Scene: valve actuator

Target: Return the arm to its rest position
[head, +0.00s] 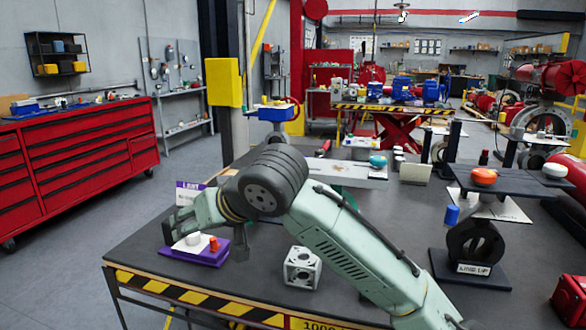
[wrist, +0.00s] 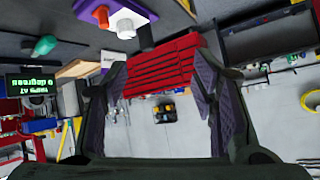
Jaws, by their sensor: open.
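My arm, pale green, reaches from the lower right over the dark worktable (head: 140,245) and bends at a dark round joint. My gripper (head: 174,220) is at the arm's left end, close to the purple base (head: 207,255) near the table's left edge. In the wrist view my gripper (wrist: 165,75) has its two dark fingers wide apart, with nothing held between them. The purple base (wrist: 146,10), with a white knob (wrist: 125,27) and an orange knob (wrist: 101,14), lies beyond the fingertips at the top. Contact between gripper and base cannot be told.
A white cube-shaped block (head: 302,268) stands on the table left of my forearm. A black valve stand (head: 474,245) with an orange knob (head: 484,177) is at the right. A red tool cabinet (head: 85,155) stands left, across open floor. A yellow box (head: 223,82) is on a column behind.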

